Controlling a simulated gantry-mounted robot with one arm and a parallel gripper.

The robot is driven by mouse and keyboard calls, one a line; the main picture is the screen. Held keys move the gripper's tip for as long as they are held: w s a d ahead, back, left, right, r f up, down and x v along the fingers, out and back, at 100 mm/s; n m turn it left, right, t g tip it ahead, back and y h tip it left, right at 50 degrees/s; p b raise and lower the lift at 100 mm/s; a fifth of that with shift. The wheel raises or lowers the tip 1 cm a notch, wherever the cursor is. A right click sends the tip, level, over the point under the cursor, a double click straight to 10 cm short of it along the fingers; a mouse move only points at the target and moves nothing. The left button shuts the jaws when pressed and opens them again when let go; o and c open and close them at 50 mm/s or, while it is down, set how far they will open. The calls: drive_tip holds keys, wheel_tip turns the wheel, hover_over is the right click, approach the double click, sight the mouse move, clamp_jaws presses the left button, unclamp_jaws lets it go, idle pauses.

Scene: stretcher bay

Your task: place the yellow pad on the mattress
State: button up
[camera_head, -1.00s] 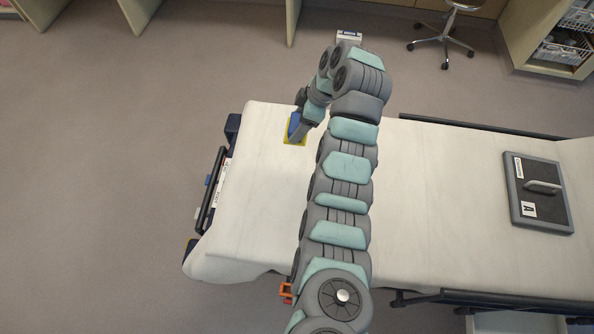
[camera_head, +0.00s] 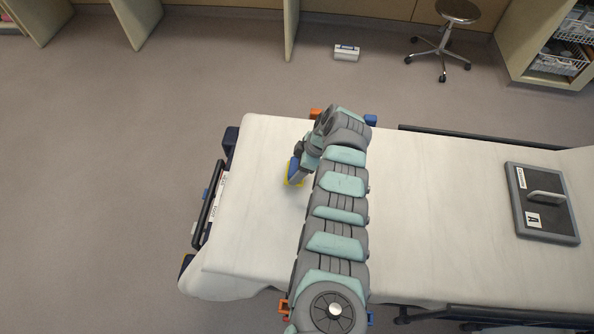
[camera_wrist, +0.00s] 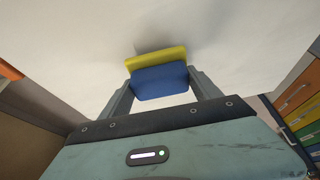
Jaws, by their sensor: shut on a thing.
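The yellow pad (camera_head: 300,183) has a blue block on it and is over the left part of the white mattress (camera_head: 420,200). In the wrist view the yellow pad (camera_wrist: 157,60) is a thin strip beyond the blue block (camera_wrist: 160,83). My gripper (camera_wrist: 160,88) is shut on the blue block, a finger on each side. The white mattress surface (camera_wrist: 230,35) fills the space behind the pad, with a shadow close by. I cannot tell whether the pad touches the mattress. In the head view my arm hides part of the gripper.
A dark grey board with a handle (camera_head: 541,203) lies on the right part of the mattress. Dark rails (camera_head: 480,138) run along the bed's sides. A stool (camera_head: 443,45) and a small white box (camera_head: 346,52) stand on the floor behind. The mattress's left part is otherwise clear.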

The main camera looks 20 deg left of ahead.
drive_tip(key=shift+f, duration=1.05)
drive_tip(key=shift+f+b, duration=0.25)
drive_tip(key=shift+b, duration=0.3)
drive_tip(key=o, duration=1.3)
drive_tip(key=shift+r, duration=0.1)
